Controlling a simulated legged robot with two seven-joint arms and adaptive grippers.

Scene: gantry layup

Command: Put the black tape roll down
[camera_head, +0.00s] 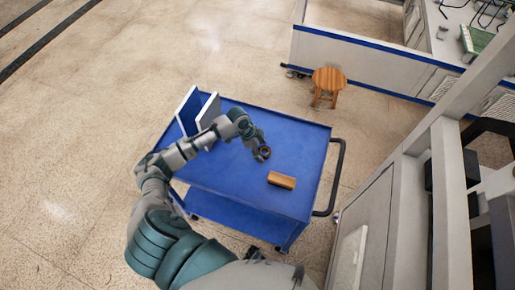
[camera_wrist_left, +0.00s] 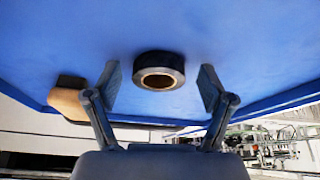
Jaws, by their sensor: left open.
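The black tape roll (camera_head: 264,152) rests on the blue cart top (camera_head: 240,181), right by the fingertips of my left gripper (camera_head: 257,150). In the left wrist view the tape roll (camera_wrist_left: 159,70) appears between the two spread fingers of my left gripper (camera_wrist_left: 160,88), with a visible gap on each side. It lies against the blue surface, with its brown inner ring showing. My left gripper is open and holds nothing. My right gripper is in neither view.
A wooden block (camera_head: 282,180) lies on the cart right of the roll; it also shows in the left wrist view (camera_wrist_left: 68,98). White upright panels (camera_head: 208,111) stand at the cart's back left. A black handle (camera_head: 336,178) is on the right side. A wooden stool (camera_head: 328,82) stands beyond.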

